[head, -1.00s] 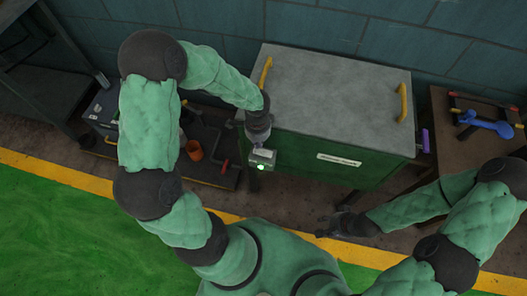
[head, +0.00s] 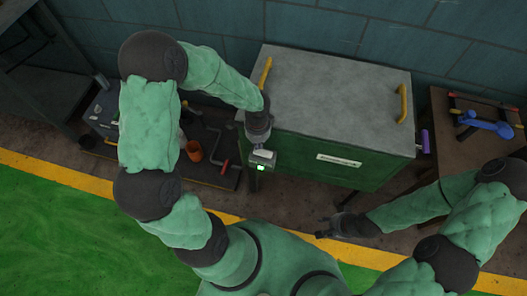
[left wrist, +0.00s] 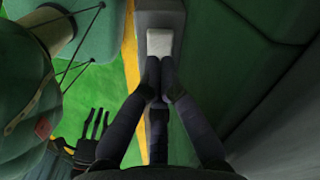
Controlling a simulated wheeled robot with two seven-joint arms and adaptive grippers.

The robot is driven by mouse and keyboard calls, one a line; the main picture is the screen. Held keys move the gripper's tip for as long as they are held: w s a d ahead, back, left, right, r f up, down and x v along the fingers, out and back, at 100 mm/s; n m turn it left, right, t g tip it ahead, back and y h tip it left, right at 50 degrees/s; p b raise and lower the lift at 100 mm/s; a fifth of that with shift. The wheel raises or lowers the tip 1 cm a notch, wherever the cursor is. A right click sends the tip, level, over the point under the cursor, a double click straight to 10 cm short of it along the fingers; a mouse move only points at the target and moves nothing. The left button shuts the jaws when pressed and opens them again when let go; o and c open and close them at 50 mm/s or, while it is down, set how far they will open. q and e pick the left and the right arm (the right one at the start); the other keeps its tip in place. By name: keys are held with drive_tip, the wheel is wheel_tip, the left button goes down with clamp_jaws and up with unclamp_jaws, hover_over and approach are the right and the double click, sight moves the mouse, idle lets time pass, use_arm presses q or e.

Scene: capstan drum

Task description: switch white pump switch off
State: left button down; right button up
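The white pump switch (left wrist: 160,43) is a pale rocker on a grey post. In the head view, a small box with a white top (head: 263,155) and a lit green spot stands at the front left of the green cabinet. My left gripper (left wrist: 160,77) has its dark fingertips together at the near edge of the white rocker. Whether they touch it I cannot tell. In the head view, the left wrist partly hides its fingers. My right gripper (head: 322,227) is away from the switch, low over the floor near the yellow line. Its fingers look spread and empty.
The green cabinet (head: 325,95) has a grey lid with yellow handles, close behind the switch. A pipe assembly with an orange cup (head: 194,151) lies to its left. A wooden table (head: 455,140) with a blue tool stands right. The green floor in front is clear.

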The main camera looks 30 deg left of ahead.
sight(259, 151)
use_arm(q)
drive_tip(key=shift+f, duration=0.35)
idle(0.3)
drive_tip(key=shift+r, duration=0.15)
wheel_tip(259, 151, up, 7)
drive_tip(key=p, duration=0.5)
drive_tip(key=shift+p, duration=0.3)
idle(0.5)
drive_tip(key=s+d+f+n+h, duration=0.4)
drive_tip(key=s+d+f+n, duration=0.7)
drive_tip(key=d+f, duration=0.3)
drive_tip(key=shift+s+d+f+n, duration=0.15)
drive_tip(key=shift+d+f+n, duration=0.15)
drive_tip(key=shift+f, duration=0.6)
